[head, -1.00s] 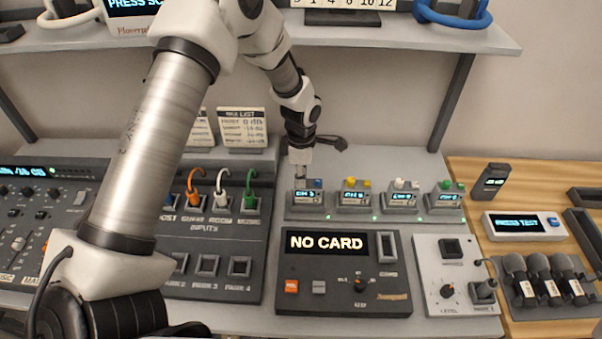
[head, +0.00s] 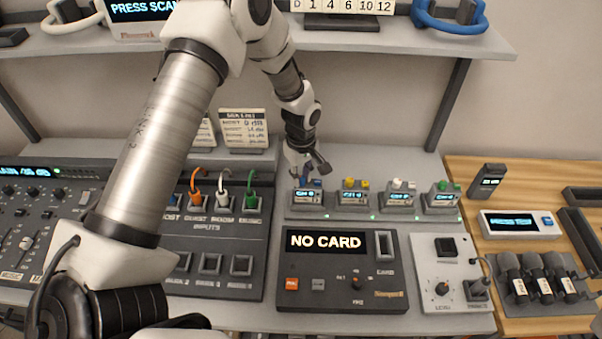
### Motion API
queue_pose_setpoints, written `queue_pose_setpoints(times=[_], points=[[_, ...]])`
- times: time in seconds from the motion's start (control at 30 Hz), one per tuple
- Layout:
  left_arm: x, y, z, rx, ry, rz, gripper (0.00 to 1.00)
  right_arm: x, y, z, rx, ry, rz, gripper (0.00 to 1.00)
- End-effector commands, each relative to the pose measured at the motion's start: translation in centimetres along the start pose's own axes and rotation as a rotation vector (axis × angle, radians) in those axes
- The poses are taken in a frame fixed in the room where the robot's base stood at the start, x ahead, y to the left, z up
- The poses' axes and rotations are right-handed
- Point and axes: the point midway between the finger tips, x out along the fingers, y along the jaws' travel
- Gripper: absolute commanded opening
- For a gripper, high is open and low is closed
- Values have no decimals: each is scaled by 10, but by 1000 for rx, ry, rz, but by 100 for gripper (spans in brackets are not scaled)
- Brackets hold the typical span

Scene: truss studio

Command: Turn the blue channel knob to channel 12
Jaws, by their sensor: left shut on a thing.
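The blue-marked receiver (head: 308,198) is the leftmost unit in a row on the grey rack at the back of the desk. Its small lit display reads "CH" and a digit too small to read surely. My left gripper (head: 303,178) points down onto the top of this receiver and is shut on the blue channel knob, which its fingers mostly hide. A blue part (head: 317,183) shows just right of the fingers. My right gripper is not in view.
Receivers with yellow (head: 350,182), white and green knobs stand close to the right. A "NO CARD" panel (head: 343,295) lies in front. Upright cables (head: 223,190) stand to the left. A shelf (head: 400,40) spans above.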

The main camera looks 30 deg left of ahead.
Motion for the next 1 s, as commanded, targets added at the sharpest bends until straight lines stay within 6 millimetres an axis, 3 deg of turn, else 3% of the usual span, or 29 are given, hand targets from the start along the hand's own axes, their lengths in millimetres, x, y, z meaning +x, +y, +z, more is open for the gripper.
queue_pose_setpoints(times=[1.0], points=[[1, 0, 1, 962, -2, -1, 0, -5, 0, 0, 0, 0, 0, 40]])
